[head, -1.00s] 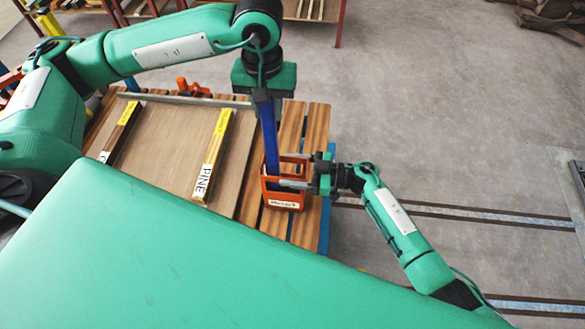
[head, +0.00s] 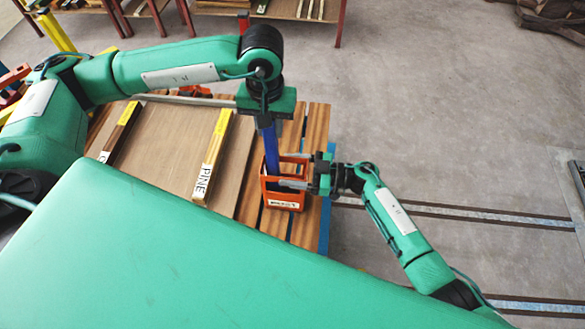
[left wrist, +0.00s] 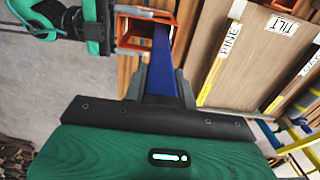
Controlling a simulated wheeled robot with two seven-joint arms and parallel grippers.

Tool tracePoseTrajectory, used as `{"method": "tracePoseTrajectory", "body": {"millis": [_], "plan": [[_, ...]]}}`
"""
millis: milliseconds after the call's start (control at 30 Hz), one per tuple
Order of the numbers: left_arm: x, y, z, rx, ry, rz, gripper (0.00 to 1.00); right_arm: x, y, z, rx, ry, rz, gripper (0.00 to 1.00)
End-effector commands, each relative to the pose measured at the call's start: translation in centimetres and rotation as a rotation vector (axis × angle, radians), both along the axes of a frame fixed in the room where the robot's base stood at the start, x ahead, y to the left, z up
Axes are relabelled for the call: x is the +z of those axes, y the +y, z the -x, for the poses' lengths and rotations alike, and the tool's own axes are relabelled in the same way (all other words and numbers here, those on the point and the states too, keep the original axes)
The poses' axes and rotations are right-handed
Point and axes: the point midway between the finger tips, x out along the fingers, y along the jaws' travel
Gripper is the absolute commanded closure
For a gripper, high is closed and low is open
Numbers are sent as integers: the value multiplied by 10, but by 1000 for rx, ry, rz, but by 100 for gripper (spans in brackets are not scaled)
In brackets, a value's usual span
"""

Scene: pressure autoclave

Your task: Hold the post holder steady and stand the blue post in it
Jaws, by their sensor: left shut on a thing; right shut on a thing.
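The orange post holder (head: 283,199) is an open frame standing on the slatted part of the table. The blue post (head: 270,146) is upright, and its lower end shows inside the holder's frame. Whether it touches the bottom is hidden. My left gripper (head: 265,118) is above the holder, shut on the blue post near its upper part. In the left wrist view the blue post (left wrist: 164,65) runs from between the fingers towards the orange holder (left wrist: 130,26). My right gripper (head: 297,171) comes in from the right, shut on the holder's right side.
A board with a strip marked PINE (head: 211,160) and another strip (head: 121,132) lies left of the holder. A board marked TILT (left wrist: 281,25) shows in the left wrist view. Open floor lies to the right.

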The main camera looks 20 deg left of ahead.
Motion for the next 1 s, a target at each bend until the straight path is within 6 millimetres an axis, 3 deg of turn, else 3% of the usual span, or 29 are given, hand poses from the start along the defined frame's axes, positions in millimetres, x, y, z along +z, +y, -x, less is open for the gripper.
{"method": "tracePoseTrajectory", "body": {"millis": [333,667,700,800,1000], "plan": [[-18,0,0,0,-1,0,100,1,0,0,0,0,-1,66],[-20,0,0,-1,-2,0,100,1,0,0,0,0,-1,66],[-20,0,0,-1,-2,0,67,1,0,0,0,0,-1,66],[-20,0,0,-1,-2,0,47,1,0,0,0,0,-1,66],[-20,0,0,-1,-1,1,47,1,0,0,0,0,-1,66]]}}
